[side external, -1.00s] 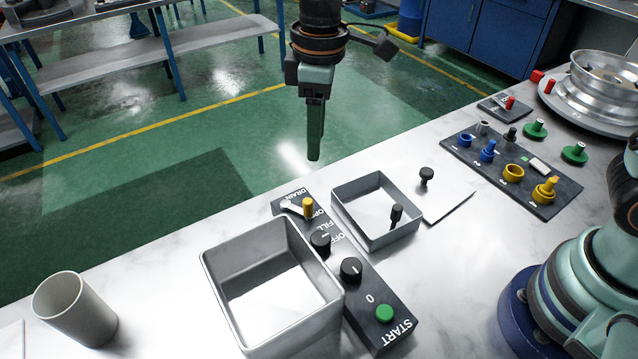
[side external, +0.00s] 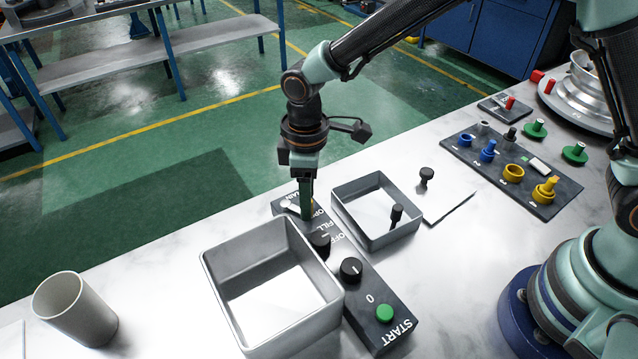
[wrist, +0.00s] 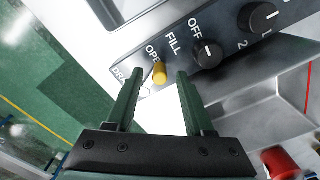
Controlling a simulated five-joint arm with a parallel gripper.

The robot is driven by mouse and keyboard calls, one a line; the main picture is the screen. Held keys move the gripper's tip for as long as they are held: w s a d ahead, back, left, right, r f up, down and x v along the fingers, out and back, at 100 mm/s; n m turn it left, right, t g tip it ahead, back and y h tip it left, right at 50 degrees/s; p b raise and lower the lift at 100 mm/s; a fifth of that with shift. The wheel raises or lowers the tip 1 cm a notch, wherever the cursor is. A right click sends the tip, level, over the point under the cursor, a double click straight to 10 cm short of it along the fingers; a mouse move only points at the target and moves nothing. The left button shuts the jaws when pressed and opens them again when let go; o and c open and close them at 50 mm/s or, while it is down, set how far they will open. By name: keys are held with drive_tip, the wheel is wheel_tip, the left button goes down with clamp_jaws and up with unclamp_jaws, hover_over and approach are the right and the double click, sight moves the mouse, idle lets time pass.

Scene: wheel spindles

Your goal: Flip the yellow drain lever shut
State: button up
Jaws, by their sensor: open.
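The yellow drain lever (wrist: 159,73) stands at the DRAIN end of the dark control panel (wrist: 228,35), by the printed word OPEN. In the wrist view it shows between and just beyond the fingertips of my gripper (wrist: 156,77). The gripper is open, with nothing held between its fingers. In the side view my gripper (side external: 306,212) points down over the lever's end of the panel and hides most of the lever. I cannot tell whether a finger touches it.
Black knobs (side external: 351,269) and a green START button (side external: 384,313) sit further along the panel. A large grey bin (side external: 225,290) stands to its left. A smaller grey tray (side external: 345,211) with a black-topped part is close on the right. A grey cup (side external: 75,310) stands far left.

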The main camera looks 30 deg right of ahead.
drive_tip(key=shift+f, duration=0.35)
clamp_jaws()
drive_tip(key=shift+s+a+m, duration=0.1)
drive_tip(key=shift+a+m, duration=0.3)
drive_tip(key=shift+m, duration=0.55)
drive_tip(key=shift+s+a+m, duration=0.1)
drive_tip(key=shift+a+m, duration=0.3)
drive_tip(key=shift+m, duration=0.5)
drive_tip(key=shift+a+m, duration=0.4)
drive_tip(key=shift+m, duration=0.55)
unclamp_jaws()
